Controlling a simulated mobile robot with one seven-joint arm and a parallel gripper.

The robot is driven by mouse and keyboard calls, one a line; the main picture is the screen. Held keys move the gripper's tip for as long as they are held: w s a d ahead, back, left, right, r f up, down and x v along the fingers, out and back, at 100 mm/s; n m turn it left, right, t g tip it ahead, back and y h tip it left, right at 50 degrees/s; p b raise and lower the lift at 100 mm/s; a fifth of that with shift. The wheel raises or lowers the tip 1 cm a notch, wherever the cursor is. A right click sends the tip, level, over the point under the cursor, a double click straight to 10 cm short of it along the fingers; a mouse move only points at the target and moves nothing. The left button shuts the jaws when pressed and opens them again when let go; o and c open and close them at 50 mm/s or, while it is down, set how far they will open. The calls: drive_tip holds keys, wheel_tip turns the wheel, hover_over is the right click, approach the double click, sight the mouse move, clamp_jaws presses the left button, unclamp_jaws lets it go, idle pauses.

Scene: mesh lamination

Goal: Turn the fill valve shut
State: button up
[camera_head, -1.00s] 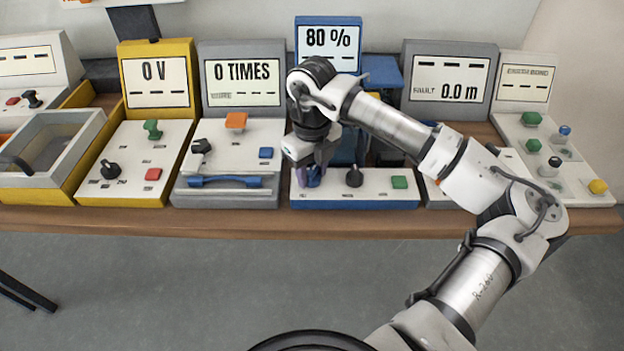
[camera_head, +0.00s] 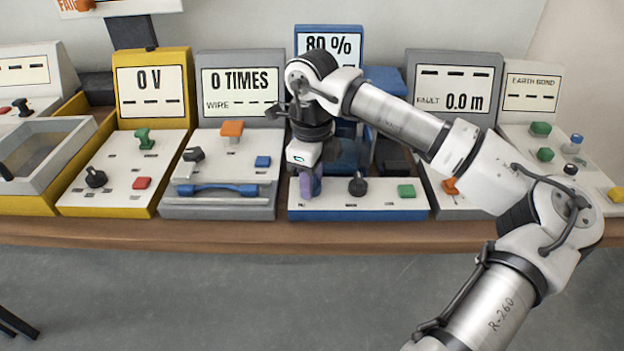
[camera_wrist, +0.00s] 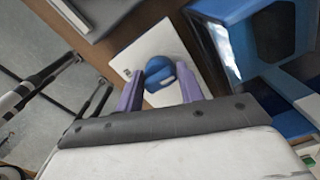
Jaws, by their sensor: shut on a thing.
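The fill valve is a blue knob (camera_wrist: 168,84) on the white panel of the blue-edged station (camera_head: 345,215); it also shows in the head view (camera_head: 317,187). My gripper (camera_head: 309,186) is over it at the panel's left end. In the wrist view my gripper's purple fingers (camera_wrist: 160,92) stand on either side of the knob, shut on it. The fingers partly hide the knob in the head view. The station's display (camera_head: 329,42) reads 80 %.
A black knob (camera_head: 358,184) and a green button (camera_head: 406,191) are on the same panel, right of my gripper. A grey station (camera_head: 222,203) with a blue handle stands to the left. My arm passes over the grey station (camera_head: 455,98) on the right. The floor in front is mostly clear.

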drive_tip(key=o, duration=0.9)
drive_tip(key=shift+r, duration=0.1)
wheel_tip(320, 180, up, 14)
drive_tip(key=shift+f+b, duration=0.15)
drive_tip(key=shift+b, duration=0.3)
